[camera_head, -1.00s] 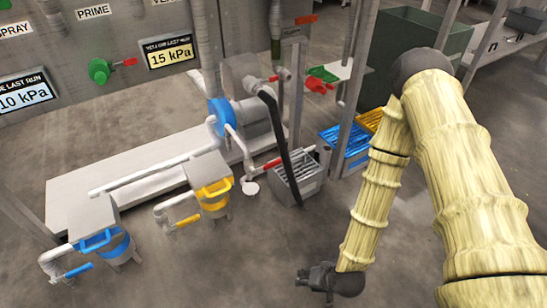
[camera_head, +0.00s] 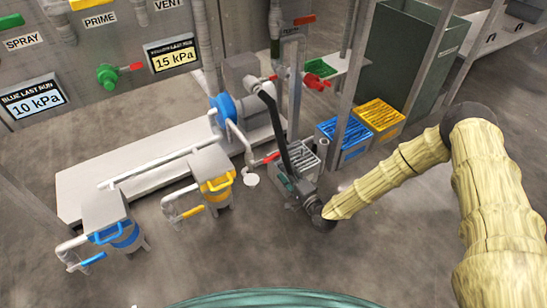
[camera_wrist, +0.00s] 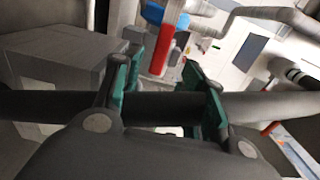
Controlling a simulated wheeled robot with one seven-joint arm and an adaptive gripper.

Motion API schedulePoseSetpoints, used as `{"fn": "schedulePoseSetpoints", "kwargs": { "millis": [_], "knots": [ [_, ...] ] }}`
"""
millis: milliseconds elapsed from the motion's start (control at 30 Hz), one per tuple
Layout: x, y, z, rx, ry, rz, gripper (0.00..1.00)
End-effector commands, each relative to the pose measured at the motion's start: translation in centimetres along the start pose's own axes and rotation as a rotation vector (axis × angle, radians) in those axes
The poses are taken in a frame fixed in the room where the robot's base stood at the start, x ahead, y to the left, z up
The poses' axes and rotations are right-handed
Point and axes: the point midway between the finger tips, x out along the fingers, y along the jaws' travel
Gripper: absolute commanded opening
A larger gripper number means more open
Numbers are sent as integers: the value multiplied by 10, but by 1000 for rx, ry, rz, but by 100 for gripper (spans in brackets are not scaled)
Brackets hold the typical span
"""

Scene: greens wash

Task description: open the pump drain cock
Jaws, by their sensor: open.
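The drain cock's red lever (camera_head: 271,158) sits on a pale pipe below the blue-faced pump (camera_head: 223,110) and lies roughly along that pipe. In the wrist view, a red handle (camera_wrist: 162,52) shows upright beyond the fingers. My gripper (camera_head: 287,184) is open, low beside the grey grated box (camera_head: 303,151), to the lower right of the lever and apart from it. Its green-padded fingers also show in the wrist view (camera_wrist: 165,70), on either side of the red handle. A black hose (camera_wrist: 160,106) crosses the wrist view at finger level; whether it touches them I cannot tell.
The black hose (camera_head: 276,125) runs from the pump down to the grated box. Blue (camera_head: 343,134) and yellow (camera_head: 379,115) crates stand to the right. Yellow (camera_head: 213,175) and blue-banded (camera_head: 112,225) strainers stand left. A white round piece (camera_head: 251,180) lies below the lever. Front floor is clear.

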Motion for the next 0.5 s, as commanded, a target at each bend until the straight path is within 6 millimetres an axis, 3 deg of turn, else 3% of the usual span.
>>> {"fn": "schedulePoseSetpoints", "kwargs": {
  "millis": [300, 500],
  "knots": [
    [53, 3, 1, -3, -1, -2, 41],
    [77, 3, 0, -3, -1, 0, 41]
  ]
}}
